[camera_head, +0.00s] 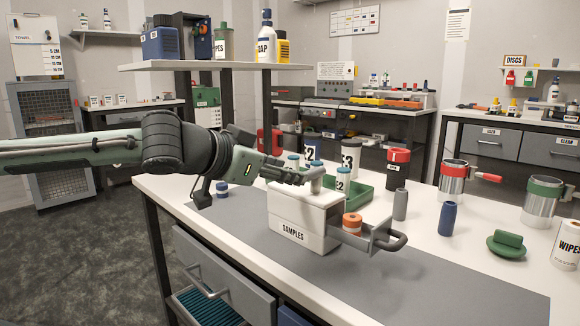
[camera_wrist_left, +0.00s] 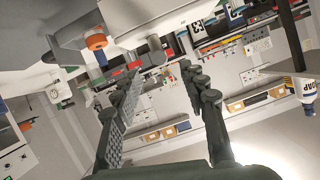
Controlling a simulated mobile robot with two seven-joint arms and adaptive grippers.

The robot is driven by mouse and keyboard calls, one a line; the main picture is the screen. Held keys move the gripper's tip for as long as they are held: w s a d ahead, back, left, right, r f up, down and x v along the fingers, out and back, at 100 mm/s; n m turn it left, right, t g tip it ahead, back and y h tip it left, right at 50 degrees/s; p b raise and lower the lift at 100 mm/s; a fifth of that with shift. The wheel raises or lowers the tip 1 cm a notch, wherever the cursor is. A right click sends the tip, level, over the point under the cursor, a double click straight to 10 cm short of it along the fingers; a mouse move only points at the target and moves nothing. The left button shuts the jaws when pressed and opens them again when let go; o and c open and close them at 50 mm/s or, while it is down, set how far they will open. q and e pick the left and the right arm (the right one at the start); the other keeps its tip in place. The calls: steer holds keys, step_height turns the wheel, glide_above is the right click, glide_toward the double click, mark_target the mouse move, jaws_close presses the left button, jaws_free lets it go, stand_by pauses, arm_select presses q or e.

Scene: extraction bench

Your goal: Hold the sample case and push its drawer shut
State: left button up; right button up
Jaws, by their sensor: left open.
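The white sample case (camera_head: 300,218), labelled SAMPLES, stands on the grey mat of the bench, with a grey handle (camera_head: 317,180) on its lid. Its drawer (camera_head: 366,238) sticks out to the right, with a looped grey pull (camera_head: 396,242) at its end. An orange jar (camera_head: 352,222) stands in the drawer; it also shows in the left wrist view (camera_wrist_left: 96,41). My left gripper (camera_head: 298,178) is at the back left top of the case, pointing toward the lid handle. Its fingers (camera_wrist_left: 162,74) are apart with nothing clearly between them. My right gripper is not in view.
A green pad-like object (camera_head: 507,244) lies farther right. The front mat (camera_head: 400,287) is clear.

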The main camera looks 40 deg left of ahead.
arm_select(q)
steer(key=x, duration=0.6)
steer(key=shift+w, duration=0.2)
steer(key=shift+f, duration=0.15)
steer(key=shift+c, duration=0.6)
jaws_close()
